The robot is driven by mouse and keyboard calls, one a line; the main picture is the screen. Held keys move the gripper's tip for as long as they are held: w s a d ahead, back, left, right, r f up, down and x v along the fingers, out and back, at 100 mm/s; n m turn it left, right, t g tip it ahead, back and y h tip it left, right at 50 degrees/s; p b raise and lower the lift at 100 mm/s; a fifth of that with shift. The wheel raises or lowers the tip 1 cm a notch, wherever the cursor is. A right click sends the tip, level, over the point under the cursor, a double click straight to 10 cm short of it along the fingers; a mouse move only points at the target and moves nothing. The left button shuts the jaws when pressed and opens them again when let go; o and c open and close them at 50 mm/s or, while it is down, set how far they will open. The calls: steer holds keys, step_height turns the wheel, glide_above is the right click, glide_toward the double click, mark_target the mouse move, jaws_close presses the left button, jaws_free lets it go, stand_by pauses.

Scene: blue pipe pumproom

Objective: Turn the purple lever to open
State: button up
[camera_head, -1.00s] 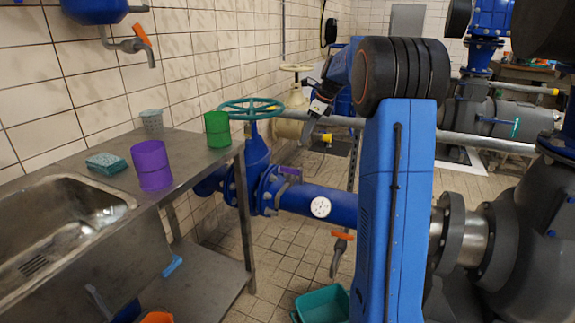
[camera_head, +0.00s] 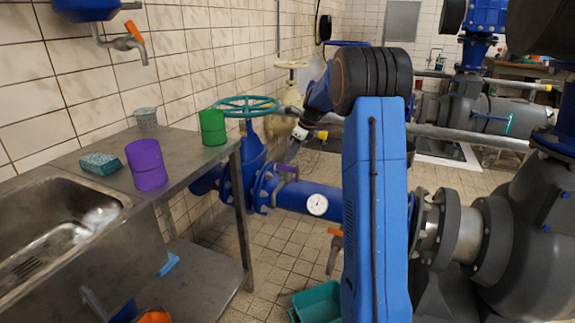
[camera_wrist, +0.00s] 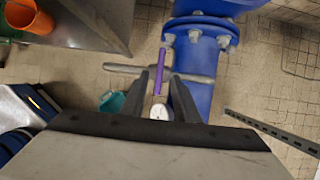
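The purple lever (camera_wrist: 162,72) is a thin bar on a grey valve stub on the blue pipe (camera_wrist: 202,60). It runs up and down the picture in the wrist view, and a small purple bit of it (camera_head: 287,169) shows on the pipe in the head view. My gripper (camera_wrist: 162,76) is open, with one dark finger on each side of the lever in the wrist view. No contact is visible, and I cannot tell how far above the lever the fingertips are. In the head view my gripper (camera_head: 293,150) hangs just above the pipe, partly hidden.
A white gauge (camera_head: 317,205) sits on the pipe right of the lever. A teal handwheel (camera_head: 246,107) stands to the left. A steel sink counter (camera_head: 200,165) holds a purple cup (camera_head: 146,165) and a green cup (camera_head: 212,127). A teal bin (camera_head: 318,301) stands on the floor.

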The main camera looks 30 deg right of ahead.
mark_target(286, 166)
steer(key=shift+x, duration=2.4)
jaws_close()
